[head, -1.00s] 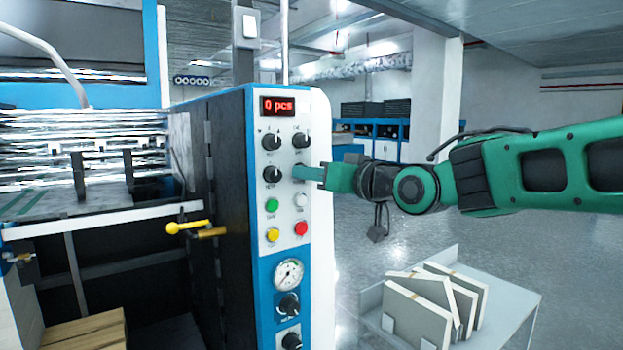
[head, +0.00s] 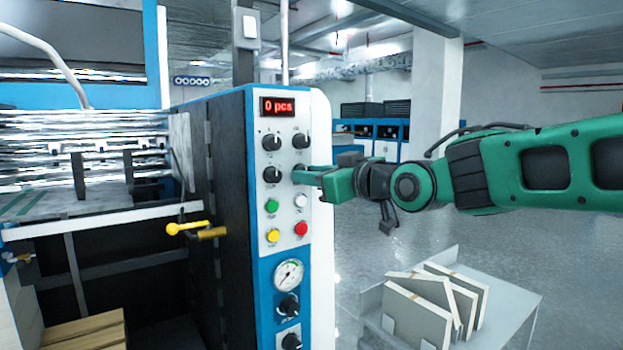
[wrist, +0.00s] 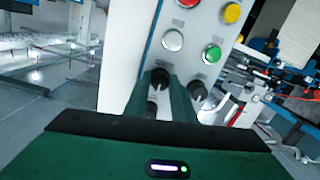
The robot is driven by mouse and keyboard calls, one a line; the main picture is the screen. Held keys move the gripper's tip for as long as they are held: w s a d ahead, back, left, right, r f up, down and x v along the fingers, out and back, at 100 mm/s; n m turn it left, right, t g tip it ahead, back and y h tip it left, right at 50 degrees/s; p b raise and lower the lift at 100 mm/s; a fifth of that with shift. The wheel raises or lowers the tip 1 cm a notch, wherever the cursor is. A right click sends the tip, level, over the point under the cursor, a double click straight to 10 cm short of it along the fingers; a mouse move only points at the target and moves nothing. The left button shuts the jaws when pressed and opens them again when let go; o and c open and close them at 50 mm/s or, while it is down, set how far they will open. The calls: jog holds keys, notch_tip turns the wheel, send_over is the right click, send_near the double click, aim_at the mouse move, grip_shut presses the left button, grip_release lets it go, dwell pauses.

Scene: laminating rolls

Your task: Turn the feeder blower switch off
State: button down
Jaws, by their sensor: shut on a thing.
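The control panel (head: 287,200) stands upright on the machine's end, with black rotary knobs in its upper part. My gripper (head: 299,175) reaches in from the right and is shut on the right knob of the second row. In the head view the fingers hide that knob. In the wrist view the black knob (wrist: 160,76) shows between the two green fingers of my gripper (wrist: 159,84). The left knob of that row (head: 272,174) is free beside the fingertips. The knob labels are too small to read, so I cannot tell which is the feeder blower switch.
Two more knobs (head: 286,141) sit above, under a red "0 pcs" display (head: 278,106). Green, white, yellow and red buttons (head: 301,228) lie close below the fingers. A gauge (head: 289,274) is lower. A table with boards (head: 440,300) stands at the lower right.

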jog(key=shift+d+f, duration=0.15)
jog(key=shift+f, duration=0.1)
jog(key=c, duration=1.5)
grip_release()
jog(key=shift+w, duration=0.1)
jog(key=shift+r, duration=0.1)
jog(key=v, duration=1)
jog(key=shift+s+d, duration=0.15)
jog(key=shift+s, duration=0.15)
